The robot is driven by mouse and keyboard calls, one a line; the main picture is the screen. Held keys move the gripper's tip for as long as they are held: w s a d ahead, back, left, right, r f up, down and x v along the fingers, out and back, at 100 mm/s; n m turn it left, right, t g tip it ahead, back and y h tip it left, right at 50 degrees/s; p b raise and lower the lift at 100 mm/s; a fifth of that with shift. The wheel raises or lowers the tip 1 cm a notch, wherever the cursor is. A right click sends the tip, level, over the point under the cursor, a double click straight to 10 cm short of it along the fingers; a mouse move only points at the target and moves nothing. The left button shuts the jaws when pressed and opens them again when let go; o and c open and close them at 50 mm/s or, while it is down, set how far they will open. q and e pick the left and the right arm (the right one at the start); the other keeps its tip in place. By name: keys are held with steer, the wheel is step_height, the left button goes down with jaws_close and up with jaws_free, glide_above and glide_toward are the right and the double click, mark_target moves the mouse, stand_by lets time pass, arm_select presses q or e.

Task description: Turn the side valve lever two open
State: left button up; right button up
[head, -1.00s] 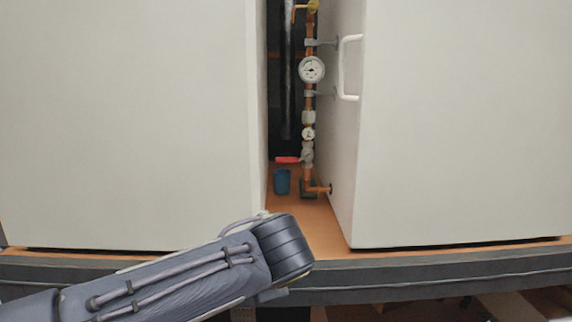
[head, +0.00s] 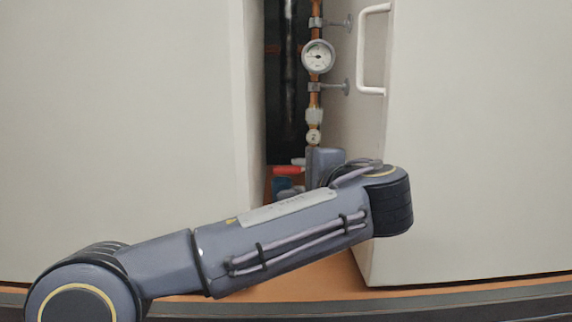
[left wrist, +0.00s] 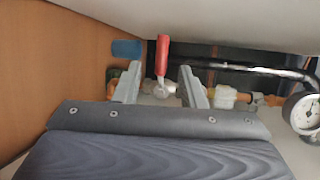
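The red valve lever (head: 290,170) sits low on the copper pipe in the gap between two white cabinets, pointing left in the head view. In the left wrist view the red lever (left wrist: 162,55) lies between the two spread fingers of my left gripper (left wrist: 158,82). The fingers are open on either side of it, and I see no clear contact. In the head view my left forearm and wrist reach into the gap and hide the valve body and lower pipe. My right gripper is in neither view.
White cabinets flank the narrow gap, the left one (head: 120,130) and the right one (head: 480,140); the right one has a white handle (head: 361,50).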

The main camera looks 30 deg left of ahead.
mark_target(287, 170)
arm_select(q)
steer(key=shift+w+a, duration=0.5)
steer(key=shift+w, duration=0.1)
steer(key=p+x, duration=0.1)
steer(key=x, duration=0.5)
steer(key=shift+w+a+p, duration=0.1)
steer(key=shift+a+p, duration=0.2)
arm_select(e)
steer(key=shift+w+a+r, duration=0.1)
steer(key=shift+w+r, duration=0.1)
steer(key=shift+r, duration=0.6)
arm_select(q)
steer(key=shift+c, duration=0.5)
jaws_close()
